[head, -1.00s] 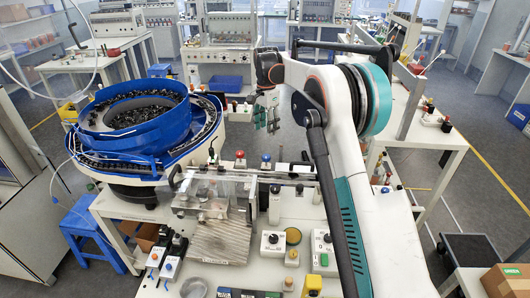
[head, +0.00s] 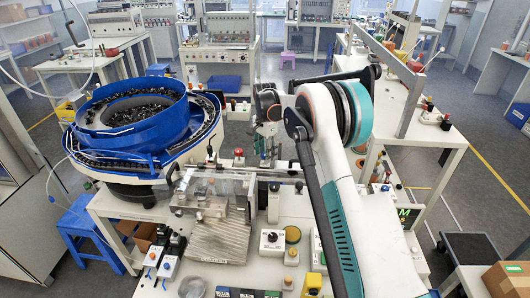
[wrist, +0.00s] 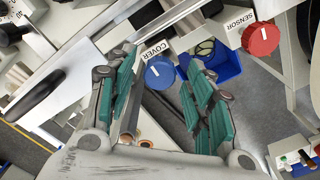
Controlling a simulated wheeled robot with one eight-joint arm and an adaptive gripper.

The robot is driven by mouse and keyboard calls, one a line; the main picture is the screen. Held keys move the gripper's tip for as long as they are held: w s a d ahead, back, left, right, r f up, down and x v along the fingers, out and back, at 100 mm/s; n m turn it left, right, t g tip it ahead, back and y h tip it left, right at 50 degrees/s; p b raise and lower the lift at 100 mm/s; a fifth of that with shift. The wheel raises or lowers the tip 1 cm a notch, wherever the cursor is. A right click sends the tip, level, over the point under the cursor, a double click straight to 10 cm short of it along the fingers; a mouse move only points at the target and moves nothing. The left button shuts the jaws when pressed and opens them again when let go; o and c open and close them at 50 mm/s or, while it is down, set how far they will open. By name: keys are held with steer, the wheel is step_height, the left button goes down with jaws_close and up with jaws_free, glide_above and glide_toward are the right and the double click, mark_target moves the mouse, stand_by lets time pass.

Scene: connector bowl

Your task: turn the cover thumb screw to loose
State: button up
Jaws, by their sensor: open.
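The cover thumb screw is a blue round knob (wrist: 160,73) with a short white mark on its face, beside a COVER label in the wrist view. My gripper (wrist: 160,60) is open, with a teal-padded finger on either side of the knob's position in that view. The knob appears beyond or near the fingertips; I cannot tell the gap, and no contact shows. In the head view my gripper (head: 266,145) points down at the rear of the bench and hides the blue knob.
A red knob (wrist: 261,39) labelled SENSOR is close by; it also shows in the head view (head: 239,153). The blue bowl feeder (head: 135,115) stands to the left. A clear cover (head: 212,190) and a rail lie in front. A blue bin (wrist: 215,60) is below.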

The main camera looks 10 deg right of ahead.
steer(key=shift+c, duration=0.6)
steer(key=c, duration=1)
steer(key=shift+o, duration=0.2)
